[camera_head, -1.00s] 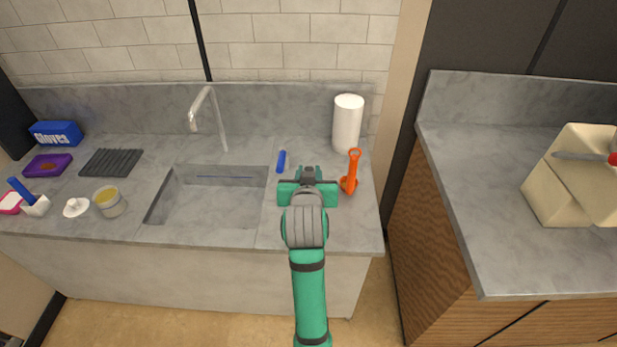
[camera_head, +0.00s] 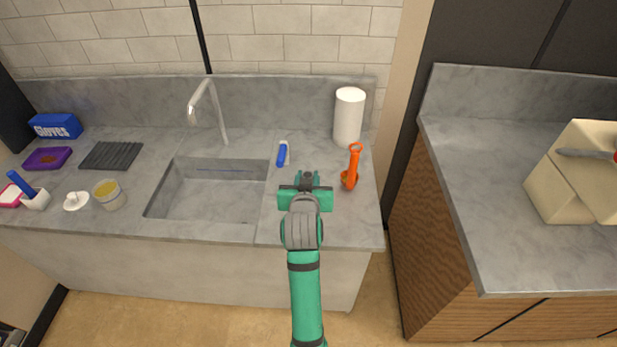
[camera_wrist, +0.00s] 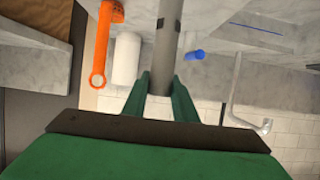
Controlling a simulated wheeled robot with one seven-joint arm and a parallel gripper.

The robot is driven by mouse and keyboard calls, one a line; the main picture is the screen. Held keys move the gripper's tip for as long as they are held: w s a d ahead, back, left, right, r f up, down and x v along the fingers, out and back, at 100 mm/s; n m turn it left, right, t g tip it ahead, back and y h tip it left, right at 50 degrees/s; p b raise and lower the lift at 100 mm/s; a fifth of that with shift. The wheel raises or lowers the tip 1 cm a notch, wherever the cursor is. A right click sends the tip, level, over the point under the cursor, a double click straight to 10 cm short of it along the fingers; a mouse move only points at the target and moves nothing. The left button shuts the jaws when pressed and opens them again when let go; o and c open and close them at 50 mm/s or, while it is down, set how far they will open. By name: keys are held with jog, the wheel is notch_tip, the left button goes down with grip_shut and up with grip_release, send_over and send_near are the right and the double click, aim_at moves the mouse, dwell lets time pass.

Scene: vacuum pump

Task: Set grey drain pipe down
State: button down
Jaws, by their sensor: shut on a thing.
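The grey drain pipe (camera_wrist: 167,30) shows in the wrist view as a grey tube with dark marks, running from the top edge down between the fingers. My gripper (camera_wrist: 161,80) is shut on it, with one green finger on each side. In the head view my gripper (camera_head: 308,183) is over the counter right of the sink, between the blue-and-white object and the orange tool. The pipe is mostly hidden behind my gripper there, and I cannot tell whether it touches the counter.
An orange tool (camera_head: 352,168) stands close right of my gripper, with a white roll (camera_head: 348,117) behind it. A blue-and-white object (camera_head: 282,154) lies behind left. The sink (camera_head: 208,192) and tap (camera_head: 207,107) are left. The counter (camera_head: 345,225) is clear at front right.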

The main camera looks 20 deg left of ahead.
jog(key=c, duration=1.4)
grip_release()
jog(key=shift+c, duration=0.2)
jog(key=shift+s+r, duration=0.1)
jog(key=shift+r, duration=0.05)
jog(key=v, duration=1.2)
jog(key=s+d+f+m+t+h, duration=0.1)
jog(key=s+d+f, duration=0.3)
jog(key=s+f, duration=0.3)
jog(key=s+d+f+m, duration=0.1)
jog(key=s+d+f, duration=0.45)
jog(key=f, duration=0.35)
jog(key=s+d+h, duration=0.1)
jog(key=s+d, duration=0.2)
jog(key=s, duration=0.8)
jog(key=s+d+f+m+t+h, duration=0.1)
jog(key=s+d, duration=0.3)
jog(key=s, duration=0.7)
jog(key=shift+d+t+h, duration=0.2)
jog(key=shift+t+h, duration=0.1)
